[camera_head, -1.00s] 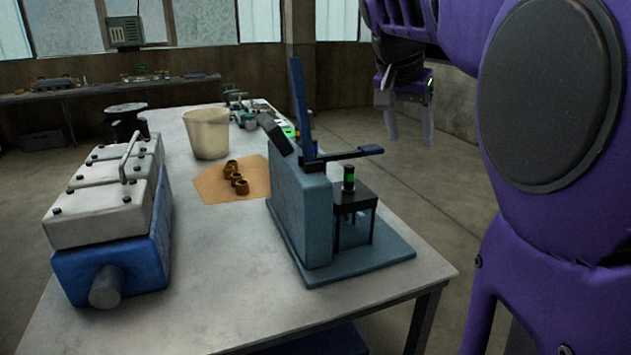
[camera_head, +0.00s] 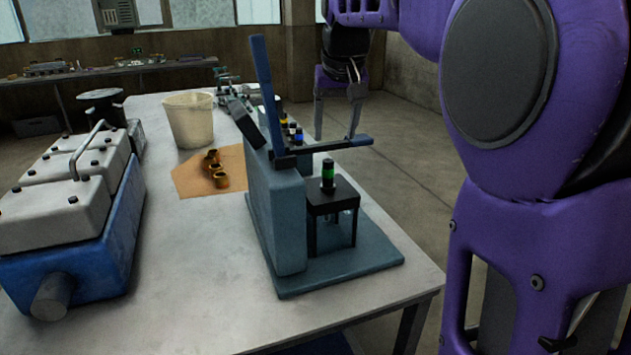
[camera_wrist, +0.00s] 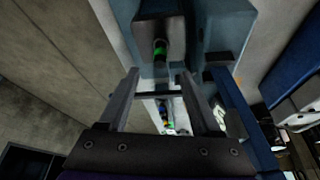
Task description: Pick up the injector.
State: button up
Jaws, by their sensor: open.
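A black injector with a green band (camera_head: 328,174) stands upright in the small black stand (camera_head: 333,202) on the teal test fixture (camera_head: 277,215). In the wrist view the green-banded injector (camera_wrist: 160,48) shows beyond the fingertips. My gripper (camera_head: 336,136) is open and empty, fingers pointing down, above and behind the stand, apart from the injector. The lever arm (camera_head: 340,144) of the fixture crosses in front of the fingertips in the head view. More injector-like pieces with yellow and blue bands (camera_head: 292,130) stand behind the fixture, partly hidden.
A blue and white engine block (camera_head: 85,240) stands at the left. A cream bucket (camera_head: 190,122) and several brass rings (camera_head: 214,168) on brown paper (camera_head: 190,181) are mid-table. An upright blue lever (camera_head: 267,95) rises from the fixture. The front tabletop (camera_head: 200,270) is clear.

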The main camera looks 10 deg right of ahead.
jog(key=b, duration=0.1)
send_over(328, 185)
jog(key=s, duration=0.2)
jog(key=f, duration=0.8)
jog(key=shift+w+d+f, duration=0.15)
jog(key=shift+w+f, duration=0.05)
jog(key=shift+f, duration=0.05)
jog(key=shift+w+b+x, duration=0.15)
jog(key=shift+b+x, duration=0.1)
jog(key=shift+x, duration=1.1)
jog(key=shift+w+b+x, duration=0.2)
jog(key=shift+x, duration=1.15)
jog(key=shift+r, duration=0.15)
jog(key=shift+c, duration=0.2)
grip_shut()
jog(key=shift+r, duration=0.1)
